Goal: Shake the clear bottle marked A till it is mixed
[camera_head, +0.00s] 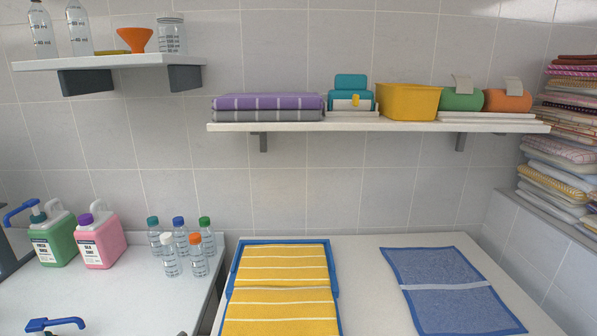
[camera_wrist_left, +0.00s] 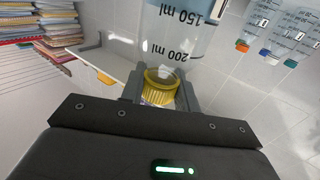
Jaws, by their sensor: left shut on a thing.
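In the left wrist view my left gripper (camera_wrist_left: 160,104) is shut around the ribbed yellow cap (camera_wrist_left: 160,86) of a clear bottle (camera_wrist_left: 178,30). The bottle shows 150 ml and 200 ml marks and pale contents. This view is upside down, and the bottle looks roughly upright, in line with the standing bottles behind it. Its far end is cut off by the frame. No letter A shows on the visible part, and I cannot tell whether the contents are mixed. Neither gripper shows in the head view.
Several small capped bottles (camera_head: 171,256) stand on the left counter, beside green (camera_head: 55,243) and pink (camera_head: 101,243) jugs. A blue tray (camera_head: 236,262) with yellow towels and a blue towel (camera_head: 450,295) lie on the right table. Loaded shelves (camera_head: 375,127) hang above.

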